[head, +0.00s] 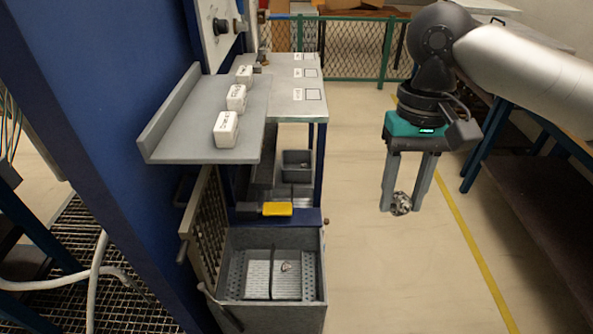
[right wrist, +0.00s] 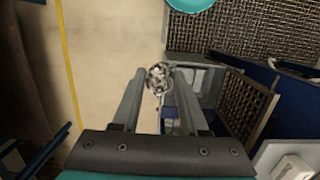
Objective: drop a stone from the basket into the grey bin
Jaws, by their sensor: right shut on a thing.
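My right gripper (head: 401,204) is shut on a small speckled grey stone (head: 402,204), held in the air over the bare floor. The stone also shows between the fingertips in the right wrist view (right wrist: 158,77). A grey bin (head: 270,318) stands low on the left of the stone, open at the top, with a small light object (head: 286,267) inside. The gripper is to the right of this bin and apart from it. A smaller grey bin (head: 297,166) stands farther back under the table. I cannot make out the basket for certain. My left gripper is not in view.
A grey shelf (head: 185,130) with white blocks (head: 226,129) juts out above the bin. A yellow object (head: 277,209) lies on the blue ledge behind the bin. A dark bench (head: 530,205) stands at right. Clear floor lies between.

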